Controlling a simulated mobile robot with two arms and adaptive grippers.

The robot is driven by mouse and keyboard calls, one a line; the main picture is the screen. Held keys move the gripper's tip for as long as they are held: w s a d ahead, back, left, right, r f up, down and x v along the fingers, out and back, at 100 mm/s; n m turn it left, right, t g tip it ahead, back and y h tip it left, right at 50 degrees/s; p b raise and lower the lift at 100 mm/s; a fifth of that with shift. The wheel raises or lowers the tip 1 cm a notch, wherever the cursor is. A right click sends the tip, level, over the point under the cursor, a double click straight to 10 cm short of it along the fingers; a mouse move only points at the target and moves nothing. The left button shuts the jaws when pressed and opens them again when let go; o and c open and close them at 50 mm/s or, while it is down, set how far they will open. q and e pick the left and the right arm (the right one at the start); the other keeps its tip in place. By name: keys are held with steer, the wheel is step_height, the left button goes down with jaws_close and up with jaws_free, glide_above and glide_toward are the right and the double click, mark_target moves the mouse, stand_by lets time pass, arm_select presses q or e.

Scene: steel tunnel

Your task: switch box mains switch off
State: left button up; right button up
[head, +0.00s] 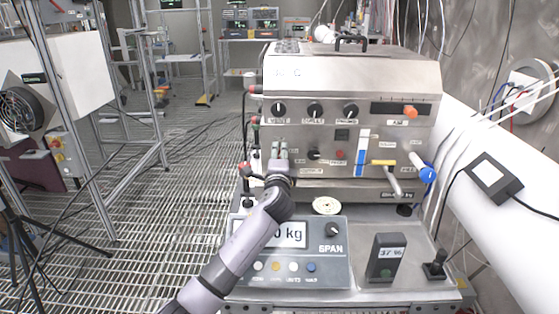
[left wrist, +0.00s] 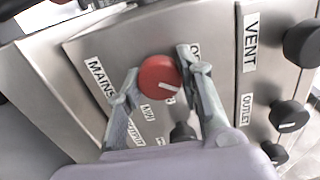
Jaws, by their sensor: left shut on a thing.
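The switch box (head: 400,70) is a steel cabinet with knobs and labels, in the middle of the head view. The mains switch (left wrist: 158,77) is a round red knob with a white line, beside a MAINS label (left wrist: 99,76) in the left wrist view. Its line points to the lower right in that view. My left gripper (head: 279,150) is at the lower left of the box front. In the left wrist view its fingers (left wrist: 160,68) are shut on the knob, one on each side. A label at the right finger is partly covered. In the head view I cannot make out this knob. My right gripper does not show.
A scale with a kg display (head: 290,235) and a SPAN knob stands below the box. A dark meter (head: 386,258) and a small joystick (head: 435,265) are to its right.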

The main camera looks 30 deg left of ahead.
arm_select(q)
steer(key=n+b, duration=0.1)
steer(key=n, duration=0.3)
steer(key=shift+f, duration=0.1)
steer(key=shift+n+b, duration=0.5)
steer(key=shift+n, duration=1.1)
steer(key=o, duration=1.2)
steer(key=shift+c, duration=0.2)
steer(key=v, duration=1.2)
steer(key=shift+a, duration=0.1)
